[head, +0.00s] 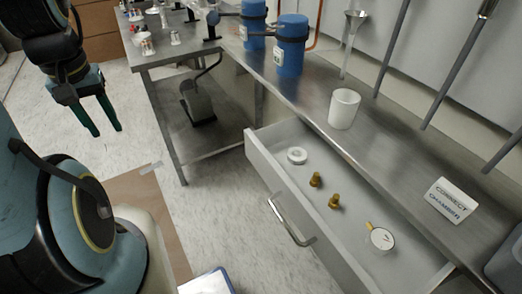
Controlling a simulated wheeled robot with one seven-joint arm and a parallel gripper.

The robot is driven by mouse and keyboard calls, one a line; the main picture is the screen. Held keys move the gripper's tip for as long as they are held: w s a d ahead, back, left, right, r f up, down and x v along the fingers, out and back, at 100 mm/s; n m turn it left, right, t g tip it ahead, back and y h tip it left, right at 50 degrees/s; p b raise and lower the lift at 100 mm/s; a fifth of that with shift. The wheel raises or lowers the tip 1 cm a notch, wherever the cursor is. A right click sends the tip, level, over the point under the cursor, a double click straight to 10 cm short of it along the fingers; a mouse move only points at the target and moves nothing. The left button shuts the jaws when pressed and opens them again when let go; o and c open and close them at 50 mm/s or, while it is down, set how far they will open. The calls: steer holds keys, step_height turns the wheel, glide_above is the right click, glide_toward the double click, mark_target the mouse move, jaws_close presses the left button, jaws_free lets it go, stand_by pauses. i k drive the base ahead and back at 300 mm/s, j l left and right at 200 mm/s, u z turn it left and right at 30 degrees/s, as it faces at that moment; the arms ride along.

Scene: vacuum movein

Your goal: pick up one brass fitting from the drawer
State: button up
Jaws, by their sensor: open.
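Two brass fittings lie apart in the open drawer (264,157). One brass fitting (316,180) is near the middle of the drawer, and the other brass fitting (335,202) is a little to its right and nearer the front of the picture. My gripper (105,131) hangs at the upper left over the floor, well to the left of the drawer. Its two dark green fingers point down, open, with nothing between them.
A white ring-shaped roll (297,155) and a round white item with a yellow edge (380,238) also lie in the drawer. The drawer's handle (291,222) sticks out in front. A white cup (344,109), blue canisters (291,45) and a label sign (451,200) stand on the metal bench above.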

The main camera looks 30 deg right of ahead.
mark_target(315, 181)
steer(key=k+j+z, duration=0.1)
steer(key=z, duration=0.4)
steer(key=k+z, duration=0.15)
steer(key=z, duration=0.3)
steer(key=k+z, duration=0.15)
steer(key=z, duration=0.35)
steer(key=i+j, duration=0.4)
